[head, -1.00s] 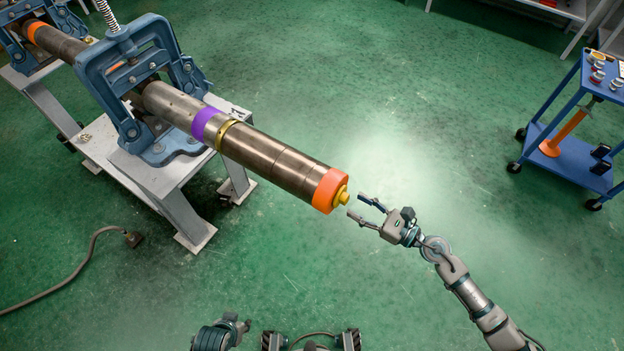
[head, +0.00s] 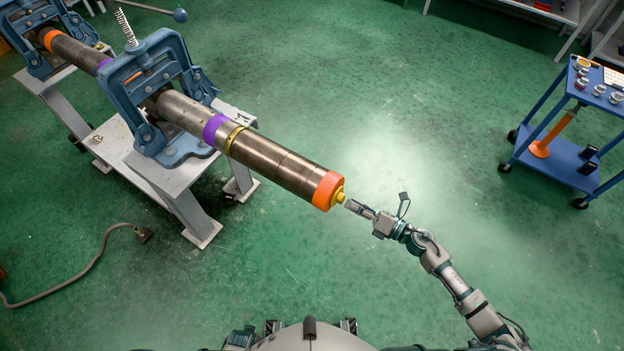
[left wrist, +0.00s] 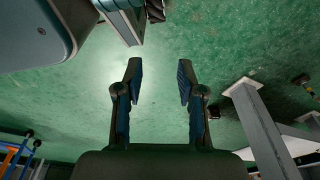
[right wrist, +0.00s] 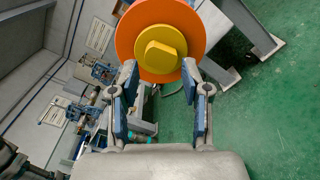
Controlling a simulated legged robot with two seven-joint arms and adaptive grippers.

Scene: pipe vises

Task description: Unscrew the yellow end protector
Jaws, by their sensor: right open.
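The yellow end protector (head: 339,197) sits on the orange-banded free end (head: 328,190) of the long metal pipe (head: 271,163). My right gripper (head: 350,204) is just off that end, in line with it. In the right wrist view the yellow protector (right wrist: 162,52), with its raised knob, lies inside the orange ring (right wrist: 195,25), a little beyond the open fingers of my right gripper (right wrist: 160,75). Nothing is between those fingers, and I see no contact. My left gripper (left wrist: 158,82) is open and empty over the green floor in the left wrist view.
The pipe is held in a blue vise (head: 160,92) on a grey stand (head: 170,178). A second vise (head: 30,40) stands at the far left. A blue cart (head: 560,160) is at the right. A cable (head: 75,278) lies on the floor at the left.

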